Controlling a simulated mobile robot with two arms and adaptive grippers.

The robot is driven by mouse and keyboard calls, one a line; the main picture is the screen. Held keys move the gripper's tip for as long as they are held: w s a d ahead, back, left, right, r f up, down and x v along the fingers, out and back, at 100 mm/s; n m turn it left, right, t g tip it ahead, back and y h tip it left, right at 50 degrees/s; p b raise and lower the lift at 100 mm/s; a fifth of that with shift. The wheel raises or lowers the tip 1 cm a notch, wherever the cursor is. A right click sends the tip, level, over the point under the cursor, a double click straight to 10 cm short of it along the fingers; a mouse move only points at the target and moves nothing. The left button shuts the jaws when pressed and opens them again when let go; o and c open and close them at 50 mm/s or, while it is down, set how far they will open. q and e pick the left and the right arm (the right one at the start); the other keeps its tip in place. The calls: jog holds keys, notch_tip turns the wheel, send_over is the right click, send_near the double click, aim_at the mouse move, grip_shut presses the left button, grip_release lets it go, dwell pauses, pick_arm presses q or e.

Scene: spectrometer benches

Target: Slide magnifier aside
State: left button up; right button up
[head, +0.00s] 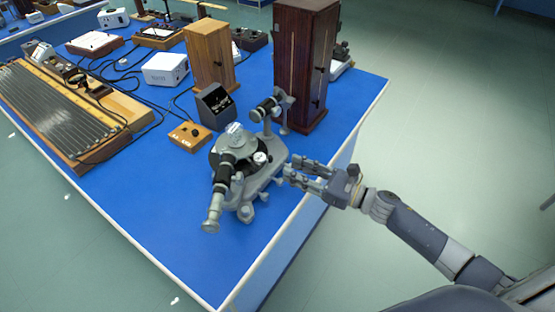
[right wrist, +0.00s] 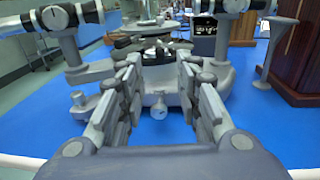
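The grey spectrometer (head: 268,178) stands on the blue bench top near its right edge. Its telescope tube (head: 222,185) points to the front left, and a second tube (head: 265,108) sits at its back. A small round white-faced part (head: 260,157) shows on it; I cannot tell whether this is the magnifier. My right gripper (head: 303,173) is open at the right side of the spectrometer base. In the right wrist view, a small knob (right wrist: 158,107) shows between the open fingers (right wrist: 160,80), with no grip visible. My left gripper is not in view.
A tall dark wooden cabinet (head: 300,60) stands behind the spectrometer. A small black box (head: 215,105), a wooden block with knobs (head: 190,136) and a long grooved board (head: 60,110) are to the left. The front blue bench top (head: 160,225) is clear.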

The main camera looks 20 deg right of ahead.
aim_at(262, 157)
jog(key=p+x, duration=0.1)
jog(key=x, duration=0.5)
jog(key=shift+c, duration=0.2)
grip_shut()
